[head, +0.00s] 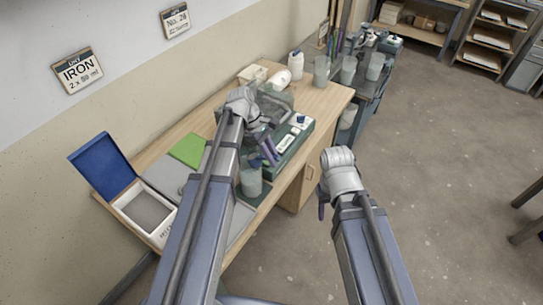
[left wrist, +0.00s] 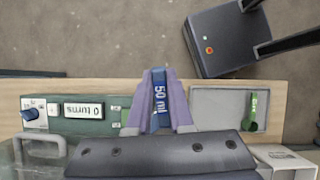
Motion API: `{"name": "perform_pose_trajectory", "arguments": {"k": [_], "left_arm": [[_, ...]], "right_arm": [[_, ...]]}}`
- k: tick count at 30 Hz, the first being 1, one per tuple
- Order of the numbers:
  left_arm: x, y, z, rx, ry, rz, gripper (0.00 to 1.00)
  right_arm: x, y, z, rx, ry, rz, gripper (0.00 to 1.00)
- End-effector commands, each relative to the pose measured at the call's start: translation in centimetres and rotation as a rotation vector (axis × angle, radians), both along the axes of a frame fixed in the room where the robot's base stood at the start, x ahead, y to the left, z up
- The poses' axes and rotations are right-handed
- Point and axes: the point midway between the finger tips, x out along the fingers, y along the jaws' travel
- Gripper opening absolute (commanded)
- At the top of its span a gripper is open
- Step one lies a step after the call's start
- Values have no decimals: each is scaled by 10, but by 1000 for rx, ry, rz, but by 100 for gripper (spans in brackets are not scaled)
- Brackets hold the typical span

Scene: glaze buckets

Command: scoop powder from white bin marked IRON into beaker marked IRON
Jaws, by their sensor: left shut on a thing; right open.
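My left gripper (head: 270,152) is above the table near the green device. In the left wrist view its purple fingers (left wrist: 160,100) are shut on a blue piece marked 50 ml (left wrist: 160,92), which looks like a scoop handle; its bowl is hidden. A white bin (head: 158,232) with its blue lid (head: 103,170) open stands at the table's near left end, with grey contents showing. Lettering on its front is too small to read. A clear beaker (head: 251,182) stands below my left gripper; its marking cannot be read. My right gripper (head: 322,200) is open and empty, off the table's front edge.
A grey tray (left wrist: 215,100) holds a green-handled tool (left wrist: 253,108). A wall sign (head: 78,71) reads IRON, 2 x. Bottles and beakers (head: 322,72) crowd the far end.

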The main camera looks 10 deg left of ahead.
Motion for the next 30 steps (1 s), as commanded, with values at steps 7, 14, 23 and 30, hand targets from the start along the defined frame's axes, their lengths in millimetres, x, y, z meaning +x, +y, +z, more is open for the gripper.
{"name": "perform_pose_trajectory", "arguments": {"k": [7, 14, 23, 30], "left_arm": [[24, -9, -6, 314, -42, 259, 0], [40, -11, -4, 473, -31, 383, 0], [40, -10, -7, 497, -26, 404, 0], [40, -10, -20, 496, -26, 401, 0]], "right_arm": [[0, 0, 17, 0, 0, 1, 50], [0, 0, 22, 0, 0, 1, 50], [0, 0, 19, 0, 0, 1, 50], [0, 0, 6, 0, 0, 0, 50]]}}
